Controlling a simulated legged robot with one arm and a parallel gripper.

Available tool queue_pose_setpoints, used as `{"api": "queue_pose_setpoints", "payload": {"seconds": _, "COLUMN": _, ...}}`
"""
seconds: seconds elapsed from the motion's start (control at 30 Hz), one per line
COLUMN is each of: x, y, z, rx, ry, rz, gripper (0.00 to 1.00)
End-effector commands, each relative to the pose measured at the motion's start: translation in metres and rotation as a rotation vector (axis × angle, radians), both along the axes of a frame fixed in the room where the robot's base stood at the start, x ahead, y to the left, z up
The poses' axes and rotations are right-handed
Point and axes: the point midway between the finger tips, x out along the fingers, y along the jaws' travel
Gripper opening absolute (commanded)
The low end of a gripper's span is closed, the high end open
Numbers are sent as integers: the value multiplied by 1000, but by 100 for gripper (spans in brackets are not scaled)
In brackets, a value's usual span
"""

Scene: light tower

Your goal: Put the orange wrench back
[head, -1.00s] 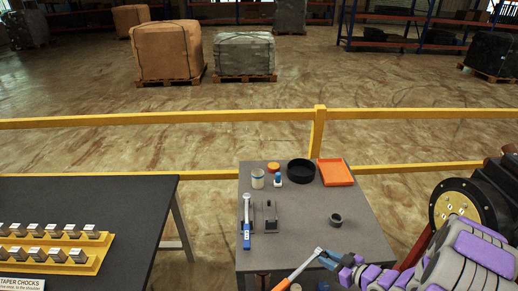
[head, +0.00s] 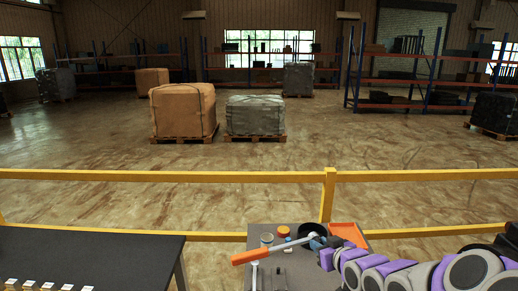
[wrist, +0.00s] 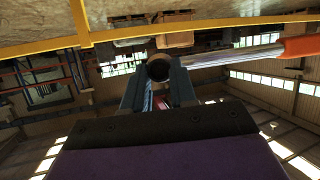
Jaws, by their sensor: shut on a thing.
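My gripper (head: 317,242) is shut on the orange wrench, whose orange handle (head: 251,256) points left in the head view, with its silver shaft running right to my jaws. The wrench is raised, roughly level, over the small grey table (head: 358,262). In the wrist view, my gripper (wrist: 158,76) grips it near its round dark head, and the orange handle (wrist: 299,47) extends to the right. Below it, the pale shaft of a second wrench (head: 254,274) shows at the table's left side. The lower part of the tabletop is cut off by the frame edge.
A dark bench (head: 100,255) stands left. A yellow rail (head: 200,176) runs behind.

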Motion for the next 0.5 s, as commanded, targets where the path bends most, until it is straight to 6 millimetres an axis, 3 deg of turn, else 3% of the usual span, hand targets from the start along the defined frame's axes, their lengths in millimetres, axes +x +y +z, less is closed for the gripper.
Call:
{"api": "queue_pose_setpoints", "payload": {"seconds": 0.1, "x": -2, "y": 20, "z": 26, "rx": -3, "ry": -6, "rz": -4, "gripper": 0}}
{"api": "queue_pose_setpoints", "payload": {"seconds": 0.2, "x": -5, "y": 32, "z": 39, "rx": -1, "ry": -3, "rz": -8, "gripper": 0}}
{"api": "queue_pose_setpoints", "payload": {"seconds": 0.5, "x": -8, "y": 43, "z": 50, "rx": 0, "ry": 1, "rz": -10, "gripper": 0}}
